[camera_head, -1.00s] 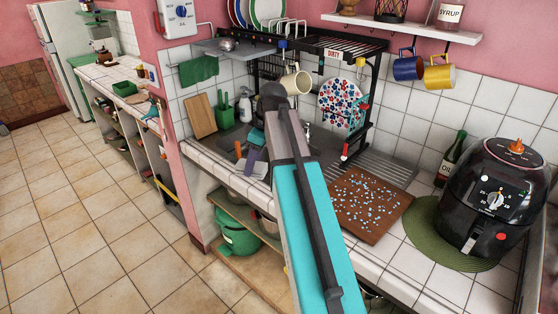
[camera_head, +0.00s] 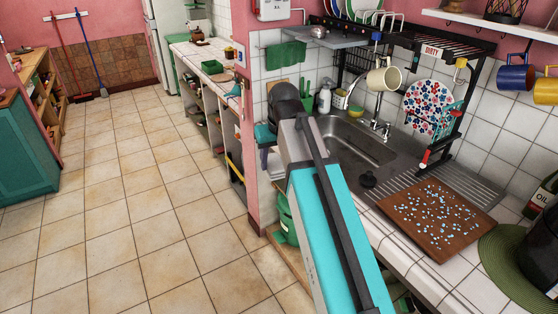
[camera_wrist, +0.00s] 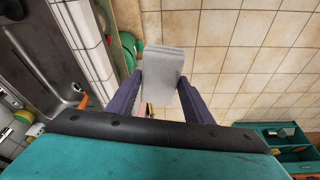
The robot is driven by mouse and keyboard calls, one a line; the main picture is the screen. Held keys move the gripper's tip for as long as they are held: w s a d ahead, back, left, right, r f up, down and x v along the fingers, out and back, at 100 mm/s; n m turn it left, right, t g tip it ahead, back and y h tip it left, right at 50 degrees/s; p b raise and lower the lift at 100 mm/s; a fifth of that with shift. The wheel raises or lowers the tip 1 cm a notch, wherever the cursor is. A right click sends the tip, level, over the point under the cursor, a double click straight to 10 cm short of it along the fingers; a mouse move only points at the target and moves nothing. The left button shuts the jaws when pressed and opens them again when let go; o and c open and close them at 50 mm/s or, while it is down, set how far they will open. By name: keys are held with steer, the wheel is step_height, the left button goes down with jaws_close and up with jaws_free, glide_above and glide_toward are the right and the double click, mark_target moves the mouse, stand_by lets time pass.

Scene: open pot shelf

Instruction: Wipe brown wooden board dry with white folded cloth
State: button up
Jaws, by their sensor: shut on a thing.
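The brown wooden board (camera_head: 447,247) lies on the counter in the head view, right of the sink. Many small pale blue drops are scattered over its top. In the wrist view, my gripper (camera_wrist: 160,80) has its two purple fingers shut on the white folded cloth (camera_wrist: 163,62), a pale grey-white layered block. The cloth is over the tiled floor, left of the counter's front edge, apart from the board. The board is outside the wrist view.
The sink (camera_head: 345,140) and a dish rack (camera_head: 400,40) with a hanging cream mug (camera_head: 383,78) stand behind the board. A green round mat (camera_head: 505,265) under a black appliance (camera_head: 545,235) is to its right. Open tiled floor (camera_head: 140,200) lies left.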

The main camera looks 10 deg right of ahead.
steer(key=shift+d+m, duration=0.15)
steer(key=shift+m, duration=0.55)
